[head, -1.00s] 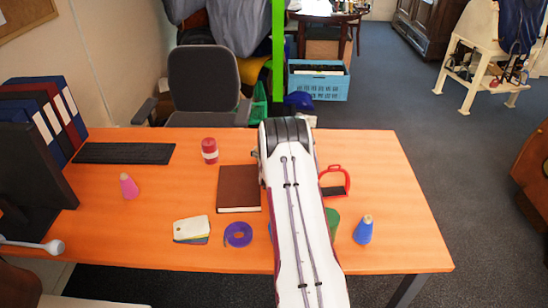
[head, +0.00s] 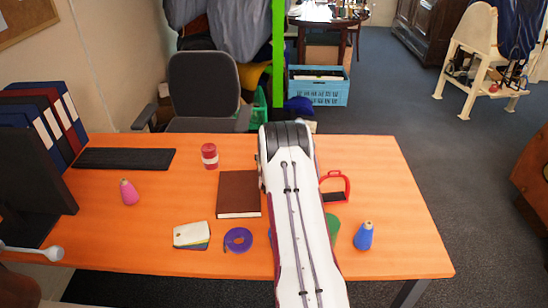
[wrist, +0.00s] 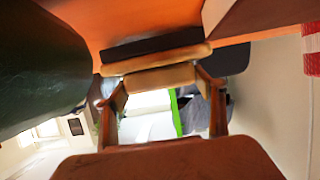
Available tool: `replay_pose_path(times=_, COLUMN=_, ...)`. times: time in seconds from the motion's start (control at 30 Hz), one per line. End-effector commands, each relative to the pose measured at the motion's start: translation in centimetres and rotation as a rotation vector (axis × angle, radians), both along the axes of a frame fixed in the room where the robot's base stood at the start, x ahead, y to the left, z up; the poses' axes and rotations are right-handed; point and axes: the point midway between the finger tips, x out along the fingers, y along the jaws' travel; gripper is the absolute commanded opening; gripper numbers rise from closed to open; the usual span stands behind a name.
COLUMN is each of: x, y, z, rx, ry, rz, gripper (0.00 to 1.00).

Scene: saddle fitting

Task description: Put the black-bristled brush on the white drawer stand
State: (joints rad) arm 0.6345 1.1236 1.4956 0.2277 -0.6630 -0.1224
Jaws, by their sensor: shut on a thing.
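The brush has a tan wooden body (wrist: 160,62) and a strip of black bristles (wrist: 150,48). It lies across the upper middle of the wrist view, against the orange desk. My gripper (wrist: 162,88) is shut on the brush's wooden part, with one brown finger at each side. In the head view my own arm hides the gripper and the brush. I cannot make out a white drawer stand on the desk. A white-framed stand (head: 468,62) is on the floor at the back right, but I cannot tell whether it is the one named.
A dark green object (wrist: 40,75) is close in the wrist view.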

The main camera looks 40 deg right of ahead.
Motion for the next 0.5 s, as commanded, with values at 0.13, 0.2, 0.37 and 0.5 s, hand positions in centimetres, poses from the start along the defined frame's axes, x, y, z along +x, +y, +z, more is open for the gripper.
replay_pose_path(times=0.13, x=0.1, y=0.0, z=1.4, rx=-0.002, ry=-0.002, rz=0.0, gripper=0.4)
replay_pose_path(times=0.2, x=0.1, y=-0.1, z=2.2, rx=-0.003, ry=-0.003, rz=0.0, gripper=0.4)
replay_pose_path(times=0.37, x=0.1, y=0.0, z=4.3, rx=-0.003, ry=-0.003, rz=0.0, gripper=0.4)
replay_pose_path(times=0.5, x=0.1, y=-0.1, z=6.2, rx=-0.003, ry=-0.004, rz=0.0, gripper=0.4)
